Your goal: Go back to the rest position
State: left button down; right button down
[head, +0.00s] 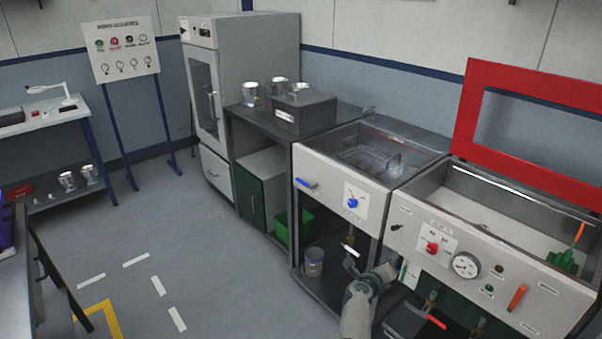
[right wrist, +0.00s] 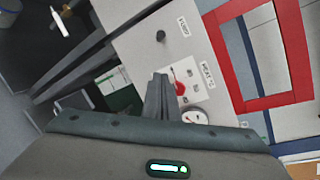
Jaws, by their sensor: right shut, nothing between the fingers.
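My right arm comes in at the bottom centre of the head view. Its dark gripper (head: 406,319) is low in front of the right-hand tank unit (head: 510,262). In the right wrist view the two fingers (right wrist: 160,95) are together with nothing between them. Behind them show the pale control panel, its red knob (right wrist: 181,88) and a gauge (right wrist: 195,117). From these views I cannot tell how far the fingers are from the panel. My left gripper is in neither view.
A middle tank (head: 380,152) with a blue knob (head: 352,203) adjoins the right-hand tank, whose red frame (head: 465,110) stands raised. A dark bench (head: 240,112) carries metal beakers and a grey box (head: 304,110). A green crate (head: 283,228) sits below. The floor at centre left is clear.

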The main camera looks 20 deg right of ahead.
jog(key=s+a+f+n+t+y, duration=0.3)
jog(key=a+f+n+y, duration=0.2)
jog(key=a+f+n, duration=0.8)
jog(key=s+a+f+n+g+y+b, duration=0.1)
jog(key=s+a+f+n+y, duration=0.25)
jog(key=s+f+n, duration=0.4)
jog(key=s+a+f+n+g+y, duration=0.15)
jog(key=s+a+f+n, duration=0.5)
jog(key=f, duration=0.65)
jog(key=s+a+f+n+g+y, duration=0.15)
jog(key=s+f, duration=0.25)
jog(key=s, duration=0.4)
jog(key=s+f+n+g, duration=0.15)
jog(key=s+f, duration=0.25)
jog(key=s, duration=0.4)
jog(key=s+a+f+n+g+y, duration=0.1)
jog(key=s+f+n, duration=0.2)
jog(key=s+f, duration=0.35)
jog(key=s+f+n+g, duration=0.1)
jog(key=s+n+g, duration=0.1)
jog(key=s, duration=1)
jog(key=s+f+n+g+b, duration=0.1)
jog(key=s+n+g, duration=0.1)
jog(key=s, duration=1)
jog(key=shift+s+d+f+n+g, duration=0.25)
jog(key=shift+d+n+g, duration=0.15)
jog(key=shift+n, duration=0.5)
